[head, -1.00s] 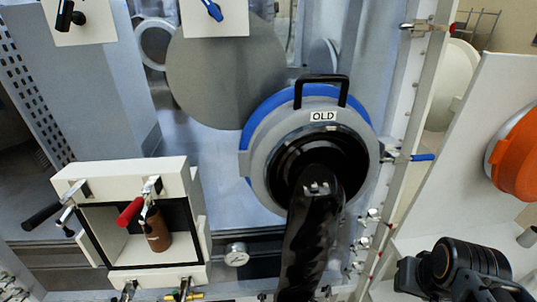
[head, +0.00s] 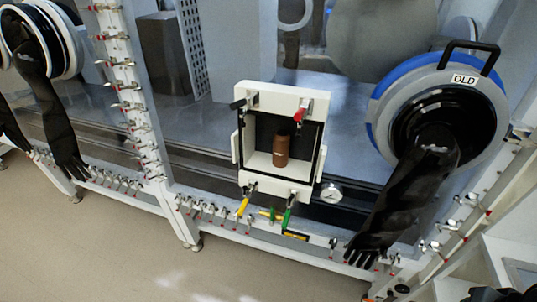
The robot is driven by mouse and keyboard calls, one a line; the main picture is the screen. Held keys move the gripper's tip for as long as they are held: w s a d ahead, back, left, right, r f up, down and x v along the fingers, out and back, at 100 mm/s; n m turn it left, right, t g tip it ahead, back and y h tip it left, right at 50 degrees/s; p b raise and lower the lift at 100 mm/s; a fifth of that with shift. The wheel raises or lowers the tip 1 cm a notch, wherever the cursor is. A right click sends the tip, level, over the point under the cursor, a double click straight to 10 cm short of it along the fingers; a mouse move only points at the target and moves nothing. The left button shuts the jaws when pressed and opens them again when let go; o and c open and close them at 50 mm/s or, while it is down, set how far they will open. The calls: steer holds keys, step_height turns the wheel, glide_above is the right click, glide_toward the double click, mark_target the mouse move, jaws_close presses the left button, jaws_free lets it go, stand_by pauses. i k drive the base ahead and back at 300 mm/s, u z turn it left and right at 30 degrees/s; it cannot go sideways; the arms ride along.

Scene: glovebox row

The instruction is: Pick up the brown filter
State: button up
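A brown cylinder with a dark top, which fits the brown filter (head: 281,152), stands upright inside a small white-framed box (head: 257,191) on the front of the glovebox row. The box's front is open towards me, and the cylinder is in plain view on its pale floor. Only a dark piece, likely of my arm, shows at the bottom right corner. My gripper's fingers are not in view, and the cylinder is untouched.
A black glove (head: 405,205) hangs from the blue-rimmed port marked OLD, right of the box. Clamp handles (head: 289,212) stick out below the box, and a round gauge (head: 331,193) sits beside it. More gloves hang at the left. The floor (head: 110,245) in front is clear.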

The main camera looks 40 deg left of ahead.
mark_target(281, 139)
steer(key=u, duration=3.2)
steer(key=k, duration=0.95)
steer(key=z, duration=1)
steer(key=i, duration=1)
steer(key=u, duration=0.4)
steer(key=k, duration=0.5)
steer(key=u, duration=1.15)
steer(key=i, duration=1.15)
steer(key=z, duration=0.45)
